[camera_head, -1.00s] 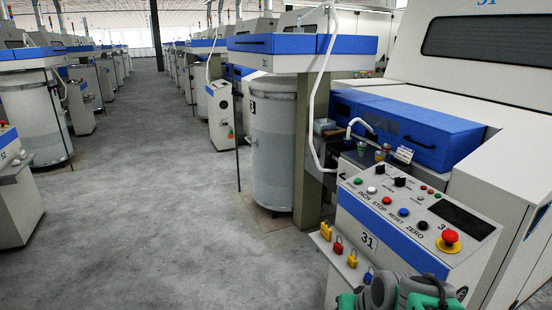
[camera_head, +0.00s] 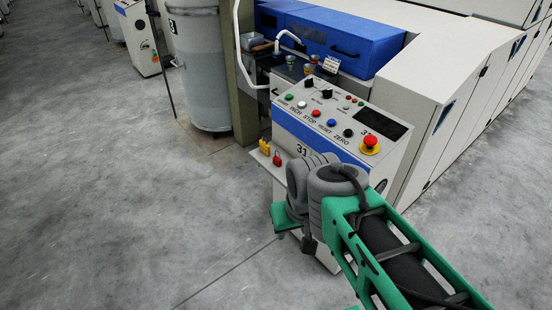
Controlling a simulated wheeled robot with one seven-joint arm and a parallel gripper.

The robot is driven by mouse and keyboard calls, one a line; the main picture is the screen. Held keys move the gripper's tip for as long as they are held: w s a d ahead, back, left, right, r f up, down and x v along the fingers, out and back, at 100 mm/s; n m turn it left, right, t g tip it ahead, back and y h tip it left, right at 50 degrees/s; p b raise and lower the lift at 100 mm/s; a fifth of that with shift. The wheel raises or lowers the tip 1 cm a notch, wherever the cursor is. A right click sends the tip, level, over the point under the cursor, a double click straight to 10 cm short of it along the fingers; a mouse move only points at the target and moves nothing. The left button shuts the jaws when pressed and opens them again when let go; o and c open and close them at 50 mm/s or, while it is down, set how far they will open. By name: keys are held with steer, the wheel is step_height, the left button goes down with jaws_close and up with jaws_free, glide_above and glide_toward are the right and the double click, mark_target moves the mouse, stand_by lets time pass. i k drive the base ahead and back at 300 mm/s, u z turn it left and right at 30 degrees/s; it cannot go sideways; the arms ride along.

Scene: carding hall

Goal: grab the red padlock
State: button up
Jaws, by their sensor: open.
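My arm, with green links and grey joints, reaches in from the lower right and covers the panel front right of the red padlock. In the picture the arm lies close to the padlock, but I cannot tell the gap in depth. I cannot make out my gripper's fingers; the end of the arm is hidden or turned away.
The control panel (camera_head: 330,132) has coloured buttons and a red emergency stop (camera_head: 370,143) at its right. Behind it stands a blue cover (camera_head: 335,38). A tall grey can (camera_head: 201,75) and a post stand to the left. The grey floor (camera_head: 110,190) at left is clear.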

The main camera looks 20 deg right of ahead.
mark_target(277, 161)
steer(key=k, duration=0.55)
steer(key=u, duration=0.75)
steer(key=i, duration=1.8)
steer(key=z, duration=0.65)
